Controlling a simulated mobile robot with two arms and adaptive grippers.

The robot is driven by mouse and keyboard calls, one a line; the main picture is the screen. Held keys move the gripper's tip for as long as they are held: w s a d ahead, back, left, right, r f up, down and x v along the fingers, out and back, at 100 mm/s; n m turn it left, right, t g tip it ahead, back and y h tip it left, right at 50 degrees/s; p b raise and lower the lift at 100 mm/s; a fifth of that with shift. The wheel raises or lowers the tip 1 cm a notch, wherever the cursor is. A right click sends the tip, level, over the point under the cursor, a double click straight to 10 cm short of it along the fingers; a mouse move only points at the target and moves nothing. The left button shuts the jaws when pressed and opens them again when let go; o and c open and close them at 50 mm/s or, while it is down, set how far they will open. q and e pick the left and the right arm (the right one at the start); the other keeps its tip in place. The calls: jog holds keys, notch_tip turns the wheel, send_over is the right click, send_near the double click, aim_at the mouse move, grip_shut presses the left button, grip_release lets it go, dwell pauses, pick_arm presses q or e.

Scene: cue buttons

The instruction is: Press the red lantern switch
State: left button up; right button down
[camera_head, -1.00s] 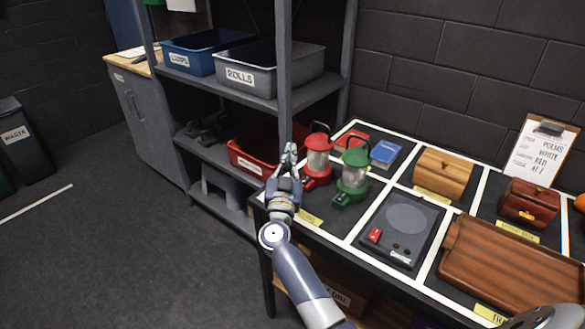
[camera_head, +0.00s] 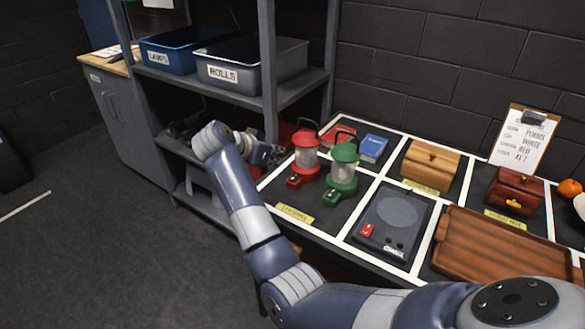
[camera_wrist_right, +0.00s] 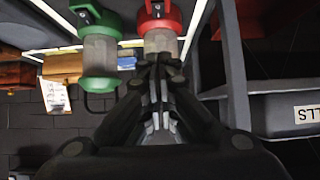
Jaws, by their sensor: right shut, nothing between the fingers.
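The red lantern (camera_head: 306,158) stands upright on the table, with its small red switch block (camera_head: 294,181) at its front foot. The green lantern (camera_head: 343,170) stands just to its right, with its own green switch block (camera_head: 303,198). My right gripper (camera_head: 276,155) is at the left side of the red lantern, at about globe height; whether it touches cannot be told. In the right wrist view its fingers (camera_wrist_right: 157,98) are closed and empty, pointing at the red lantern (camera_wrist_right: 161,40), with the green lantern (camera_wrist_right: 98,62) to the left. My left gripper is not in view.
A shelf rack with a blue bin (camera_head: 180,50) and a grey bin (camera_head: 250,66) stands close behind my right gripper. On the table are a device with a red button (camera_head: 393,222), a wooden tray (camera_head: 500,256), wooden boxes and books (camera_head: 373,147).

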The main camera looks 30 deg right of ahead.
send_over(294, 178)
jog(key=f, duration=0.6)
jog(key=shift+s+a, duration=0.15)
jog(key=shift+a, duration=0.05)
jog(key=shift+d+f+p, duration=0.2)
jog(key=shift+f+p, duration=0.1)
jog(key=shift+f, duration=1.7)
